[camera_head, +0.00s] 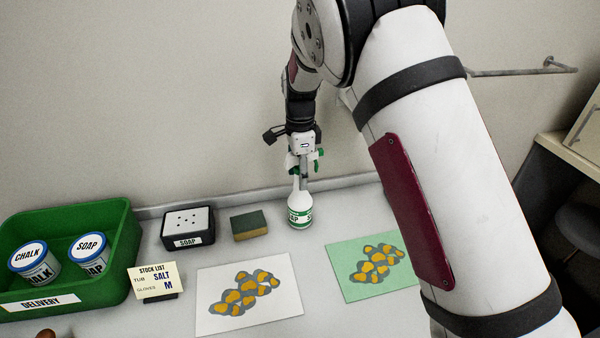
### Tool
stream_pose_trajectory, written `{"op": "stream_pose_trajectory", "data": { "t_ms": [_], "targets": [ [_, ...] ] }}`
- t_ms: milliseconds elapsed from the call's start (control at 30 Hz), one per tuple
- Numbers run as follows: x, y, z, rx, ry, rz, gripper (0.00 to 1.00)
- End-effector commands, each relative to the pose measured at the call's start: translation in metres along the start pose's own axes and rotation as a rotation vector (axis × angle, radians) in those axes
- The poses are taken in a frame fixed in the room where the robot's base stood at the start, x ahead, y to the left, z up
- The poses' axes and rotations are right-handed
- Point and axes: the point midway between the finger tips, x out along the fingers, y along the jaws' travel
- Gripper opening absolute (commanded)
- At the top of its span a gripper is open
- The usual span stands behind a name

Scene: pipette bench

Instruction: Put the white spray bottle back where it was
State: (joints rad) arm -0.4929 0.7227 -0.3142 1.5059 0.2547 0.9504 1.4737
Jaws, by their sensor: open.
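The white spray bottle (299,212) stands upright on the bench near the wall, right of the sponge. It has a green and white label and green parts at its spray head. My gripper (303,172) points down at the bottle's head and neck, with its jaws open. The gripper partly hides the spray head, and I cannot tell whether the fingers touch it.
Left of the bottle are a green and brown sponge (249,225), a black soap box (188,227), a stock list card (153,281) and a green delivery crate (122,245) with tubs. A white picture sheet (215,315) and a green one (345,262) lie in front.

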Motion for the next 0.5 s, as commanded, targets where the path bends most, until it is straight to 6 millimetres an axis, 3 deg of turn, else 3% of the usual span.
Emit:
{"op": "stream_pose_trajectory", "data": {
  "t_ms": [233,500],
  "targets": [
    [-0.016,-0.001,0.0,0.0,-0.001,-0.004,0.46],
    [-0.07,-0.002,0.0,-0.001,0.0,-0.006,0.46]
  ]
}}
